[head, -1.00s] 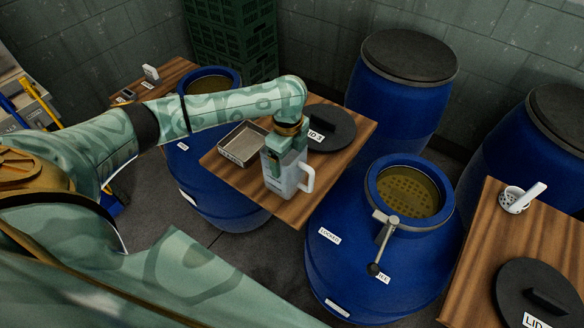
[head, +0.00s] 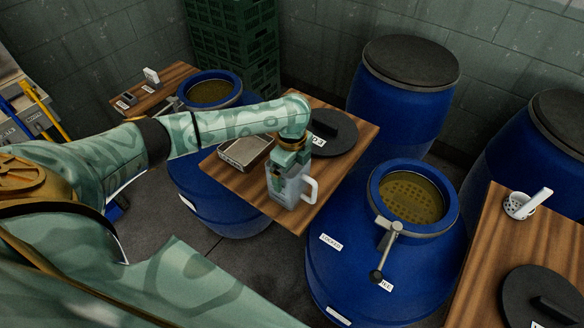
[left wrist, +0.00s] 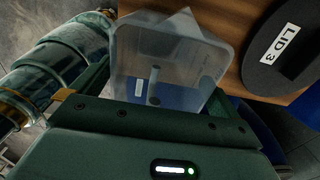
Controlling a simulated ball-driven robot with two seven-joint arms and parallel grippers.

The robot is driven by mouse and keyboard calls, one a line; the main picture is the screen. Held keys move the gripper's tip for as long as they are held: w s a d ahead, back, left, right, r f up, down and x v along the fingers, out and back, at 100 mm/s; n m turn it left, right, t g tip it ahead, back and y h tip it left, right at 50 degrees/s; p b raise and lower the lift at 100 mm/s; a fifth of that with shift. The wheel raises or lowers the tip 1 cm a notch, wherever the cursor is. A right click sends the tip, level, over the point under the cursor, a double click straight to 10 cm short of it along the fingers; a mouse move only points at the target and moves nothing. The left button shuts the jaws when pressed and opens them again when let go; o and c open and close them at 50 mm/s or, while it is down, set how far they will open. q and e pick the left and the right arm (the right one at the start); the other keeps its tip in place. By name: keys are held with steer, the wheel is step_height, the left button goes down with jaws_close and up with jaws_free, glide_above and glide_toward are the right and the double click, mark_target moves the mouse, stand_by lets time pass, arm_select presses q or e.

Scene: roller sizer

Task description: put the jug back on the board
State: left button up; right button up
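The jug (head: 287,190) is a clear grey, square vessel with a white handle on its right, upright over the front part of the wooden board (head: 309,217). My left gripper (head: 290,163) comes down from above and is shut on the jug. In the left wrist view the jug (left wrist: 165,60) sits between the two fingers, and I look into its open top. I cannot tell whether its base touches the board or is slightly above it. My right gripper is not in view.
A metal tray (head: 246,152) and a black lid (head: 335,135) lie on the board behind the jug. An open blue barrel (head: 390,255) with a tap handle stands to the right. Another board (head: 500,240) at right holds a strainer cup (head: 519,208) and a black lid (head: 540,298).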

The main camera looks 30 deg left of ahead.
arm_select(q)
step_height(320, 180, up, 12)
steer(key=p, duration=0.4)
steer(key=shift+r, duration=0.15)
